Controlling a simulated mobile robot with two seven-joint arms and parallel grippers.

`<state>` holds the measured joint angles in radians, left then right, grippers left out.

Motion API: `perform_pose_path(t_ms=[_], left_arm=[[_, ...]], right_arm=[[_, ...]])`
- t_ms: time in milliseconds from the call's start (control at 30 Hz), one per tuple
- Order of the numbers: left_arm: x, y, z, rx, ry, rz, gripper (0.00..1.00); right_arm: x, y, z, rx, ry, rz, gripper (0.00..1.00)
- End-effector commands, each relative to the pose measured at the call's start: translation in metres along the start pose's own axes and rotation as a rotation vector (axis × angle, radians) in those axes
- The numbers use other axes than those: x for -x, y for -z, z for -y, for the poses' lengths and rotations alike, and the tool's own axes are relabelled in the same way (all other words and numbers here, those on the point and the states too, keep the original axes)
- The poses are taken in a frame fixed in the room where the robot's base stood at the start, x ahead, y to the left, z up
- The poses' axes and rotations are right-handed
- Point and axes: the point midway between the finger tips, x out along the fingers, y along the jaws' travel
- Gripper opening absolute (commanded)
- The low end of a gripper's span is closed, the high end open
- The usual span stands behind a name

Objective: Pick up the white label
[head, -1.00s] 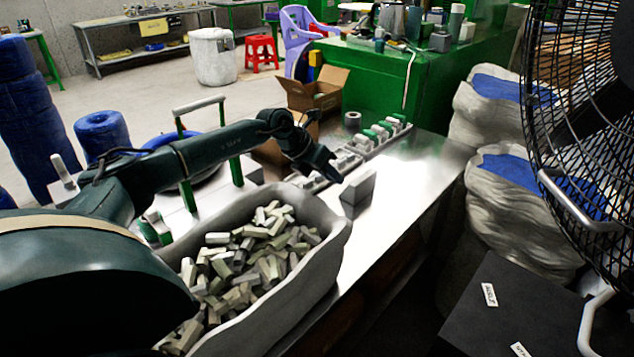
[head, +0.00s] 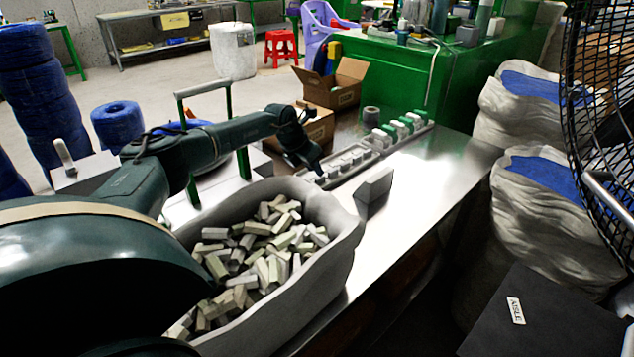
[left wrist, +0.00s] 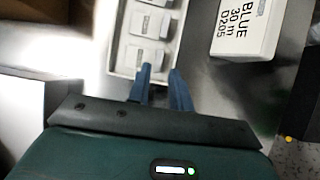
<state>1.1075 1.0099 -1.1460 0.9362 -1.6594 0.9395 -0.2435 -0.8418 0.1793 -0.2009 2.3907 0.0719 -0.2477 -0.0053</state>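A white block printed "BLUE 30 m D205" (left wrist: 248,28) lies at the upper right of the left wrist view. It looks like the grey-white block (head: 375,187) on the metal table in the head view. A grey tray (left wrist: 122,62) holds a row of white pieces (left wrist: 146,58) with small pale labels. My left gripper (left wrist: 161,72) is over the near end of this tray, left of the printed block. Its two blue-grey fingers are apart with nothing between them. In the head view its tip (head: 318,172) is beside the tray's near end. My right gripper is not seen.
A white sack-like bin (head: 345,240) full of pale blocks stands in front of my left arm. A cardboard box (head: 335,85) and a green cabinet (head: 460,85) are behind the table. A black fan (head: 605,120) and a dark box with an "AISLE" tag (head: 515,310) are at the right.

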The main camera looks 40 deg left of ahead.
Motion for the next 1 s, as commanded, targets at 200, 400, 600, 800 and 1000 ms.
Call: perform_pose_path(t_ms=[200,400,600,800,1000], left_arm=[[-0.034,0.002,-0.001,0.001,0.002,-0.001,0.21],[-0.042,0.001,-0.002,0.000,0.001,0.000,0.21],[-0.042,0.001,-0.002,0.000,0.001,0.000,0.20],[-0.042,0.001,-0.002,0.000,0.001,0.000,0.04],[-0.042,0.001,-0.002,0.000,0.001,0.000,0.00]], right_arm=[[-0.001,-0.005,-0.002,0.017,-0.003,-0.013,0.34],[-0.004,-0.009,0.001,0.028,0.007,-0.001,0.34],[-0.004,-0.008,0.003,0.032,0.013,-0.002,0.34],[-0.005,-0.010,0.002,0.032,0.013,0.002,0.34],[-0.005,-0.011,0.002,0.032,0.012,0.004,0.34]])
